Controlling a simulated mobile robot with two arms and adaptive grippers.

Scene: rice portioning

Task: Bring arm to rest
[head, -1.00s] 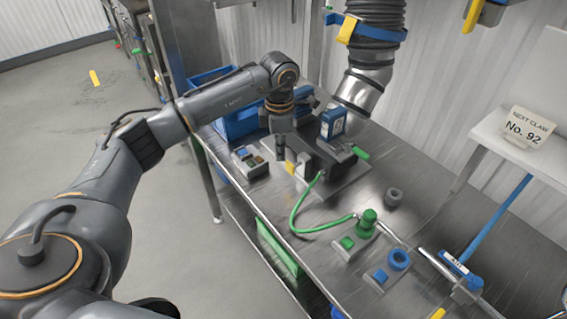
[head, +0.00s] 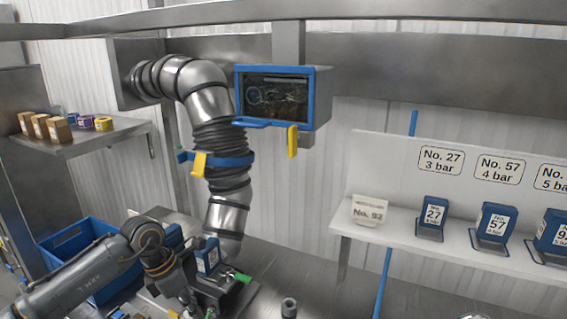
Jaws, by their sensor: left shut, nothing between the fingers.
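My left arm comes in from the lower left, its grey links with orange rings bent downward at the wrist. My left gripper (head: 188,303) points down at the bottom edge of the head view, shut with nothing in it, and partly cut off by the frame. It is beside a dark fixture (head: 222,292) on the metal bench, which holds a blue block with a white label (head: 207,256). I cannot tell whether the gripper touches the fixture. My right gripper is not in view.
A blue crate (head: 68,240) stands behind my left arm. A ribbed extraction hose (head: 222,150) hangs close above the fixture, and a blue-framed screen (head: 283,95) is above.

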